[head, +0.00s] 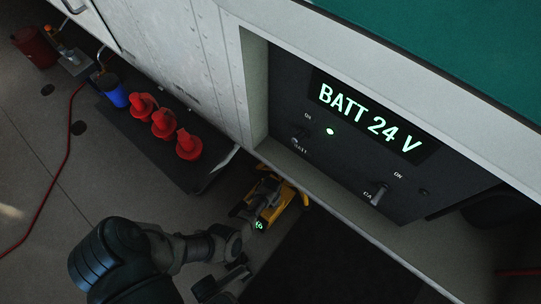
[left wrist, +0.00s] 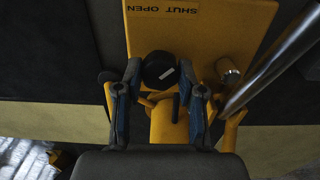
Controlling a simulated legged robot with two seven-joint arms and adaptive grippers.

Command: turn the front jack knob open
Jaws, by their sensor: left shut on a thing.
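The yellow jack (head: 283,203) stands on the floor below the white panelled side, and my left arm reaches down to it. In the left wrist view, its yellow plate (left wrist: 205,35) carries an upside-down label reading SHUT and OPEN. The round black knob (left wrist: 157,68) with a short, slightly tilted white mark sits below the label. My left gripper (left wrist: 164,80) has its fingers on either side of the knob and is shut on it. In the head view the fingers and knob are too small and dark to make out. My right gripper is not in view.
A metal rod (left wrist: 275,62) and a small metal fitting (left wrist: 228,72) are right of the knob. A lit BATT 24 V panel (head: 372,115) is above the jack. Red plugs (head: 163,123) and a blue cup (head: 118,97) stand on a dark mat (head: 205,181) to the left.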

